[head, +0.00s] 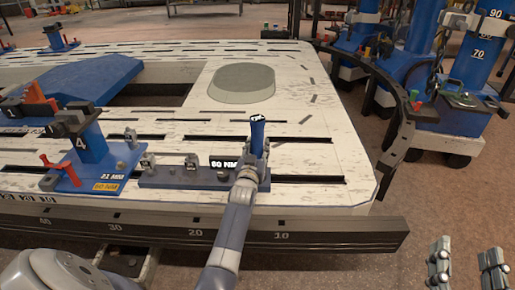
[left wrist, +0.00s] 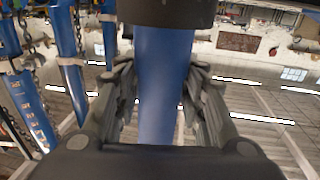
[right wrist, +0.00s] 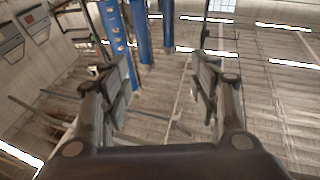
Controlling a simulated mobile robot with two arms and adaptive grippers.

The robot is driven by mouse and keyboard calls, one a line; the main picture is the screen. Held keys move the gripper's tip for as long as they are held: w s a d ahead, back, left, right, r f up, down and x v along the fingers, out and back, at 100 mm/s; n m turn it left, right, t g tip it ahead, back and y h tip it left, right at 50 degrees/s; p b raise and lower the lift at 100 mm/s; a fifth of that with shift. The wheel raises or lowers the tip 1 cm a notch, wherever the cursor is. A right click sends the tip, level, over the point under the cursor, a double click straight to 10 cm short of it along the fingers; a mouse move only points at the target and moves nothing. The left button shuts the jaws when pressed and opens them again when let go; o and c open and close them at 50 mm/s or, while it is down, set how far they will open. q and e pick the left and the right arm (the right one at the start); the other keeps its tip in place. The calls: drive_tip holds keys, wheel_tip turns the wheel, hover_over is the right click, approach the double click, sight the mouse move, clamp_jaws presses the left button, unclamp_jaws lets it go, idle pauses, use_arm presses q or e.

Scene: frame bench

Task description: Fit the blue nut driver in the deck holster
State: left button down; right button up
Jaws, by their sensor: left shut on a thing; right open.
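The blue nut driver (head: 257,138) stands upright near the front of the pale deck, its dark-capped end on top. My left gripper (head: 250,174) is shut on it from the front. In the left wrist view the blue driver (left wrist: 160,85) runs between both fingers, with a dark collar above. A low blue-grey strip (head: 170,176) with a "NM" label, seemingly the deck holster, lies at the driver's left. The gripper hides the driver's lower end, so I cannot tell whether it is seated. My right gripper (head: 466,268) is open and empty, off the deck at lower right.
A blue fixture marked 4 (head: 88,150) stands left of the strip. An oval grey-green plate (head: 243,83) lies farther back on the slotted deck (head: 330,155). Blue columns (head: 480,75) stand behind a curved dark rail at right.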

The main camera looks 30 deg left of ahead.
use_arm(q)
drive_tip(key=shift+r, duration=0.1)
use_arm(e)
drive_tip(key=shift+r, duration=0.35)
use_arm(q)
drive_tip(key=shift+f, duration=0.3)
use_arm(e)
drive_tip(key=shift+s+r+t+y, duration=0.45)
drive_tip(key=shift+r+t, duration=0.25)
drive_tip(key=shift+r, duration=0.15)
use_arm(q)
drive_tip(key=shift+f+b, duration=0.2)
drive_tip(key=shift+b, duration=0.2)
use_arm(e)
drive_tip(key=shift+s+r+t, duration=0.25)
drive_tip(key=shift+r+t, duration=0.05)
drive_tip(key=shift+r, duration=0.2)
use_arm(q)
drive_tip(key=shift+f, duration=0.1)
use_arm(e)
drive_tip(key=shift+s+r, duration=0.15)
drive_tip(key=shift+r, duration=0.1)
drive_tip(key=shift+r, duration=0.1)
use_arm(q)
drive_tip(key=shift+f, duration=0.1)
use_arm(e)
drive_tip(key=shift+s+r+t, duration=0.2)
drive_tip(key=shift+t, duration=0.2)
